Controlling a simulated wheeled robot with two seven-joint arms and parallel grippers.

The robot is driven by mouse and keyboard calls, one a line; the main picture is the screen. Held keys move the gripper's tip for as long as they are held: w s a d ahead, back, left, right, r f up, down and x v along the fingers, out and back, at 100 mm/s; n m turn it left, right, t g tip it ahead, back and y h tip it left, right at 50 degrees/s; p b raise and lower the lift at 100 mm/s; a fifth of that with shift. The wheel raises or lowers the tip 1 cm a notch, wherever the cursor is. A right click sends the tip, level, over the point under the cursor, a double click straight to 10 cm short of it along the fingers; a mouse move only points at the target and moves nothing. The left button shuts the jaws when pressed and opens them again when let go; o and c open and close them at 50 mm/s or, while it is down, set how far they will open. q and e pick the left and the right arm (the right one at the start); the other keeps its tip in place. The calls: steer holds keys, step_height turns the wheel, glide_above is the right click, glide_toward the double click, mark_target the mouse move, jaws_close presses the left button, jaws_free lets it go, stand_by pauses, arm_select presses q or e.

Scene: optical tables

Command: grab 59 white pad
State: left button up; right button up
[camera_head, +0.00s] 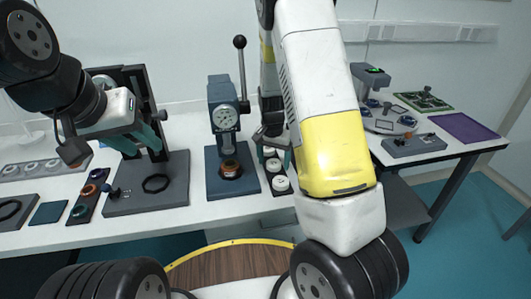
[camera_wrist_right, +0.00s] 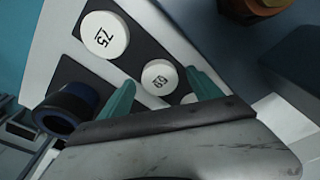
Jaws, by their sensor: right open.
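A white round pad marked 59 (camera_wrist_right: 159,77) lies in a dark holder in the right wrist view, its number upside down. A larger white pad marked 75 (camera_wrist_right: 105,35) lies beside it. Part of another white pad (camera_wrist_right: 189,99) shows close to the right finger. My right gripper (camera_wrist_right: 161,92) is open, its teal fingers on either side of the 59 pad, apart from it. In the head view, the white pads (camera_head: 280,183) sit in a row under my right gripper (camera_head: 274,157). My left gripper (camera_head: 138,145) looks open and empty at the left, above a dark-based stand.
A dial gauge press (camera_head: 224,118) with a tall lever stands just left of the pads. A dark stand (camera_head: 174,184) is further left. A dark cylinder with a blue rim (camera_wrist_right: 66,108) is near my right gripper's left finger. Another table (camera_head: 440,150) holds instruments at the right.

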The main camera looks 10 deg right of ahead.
steer(key=c, duration=1.4)
steer(key=shift+r, duration=0.15)
steer(key=shift+c, duration=0.2)
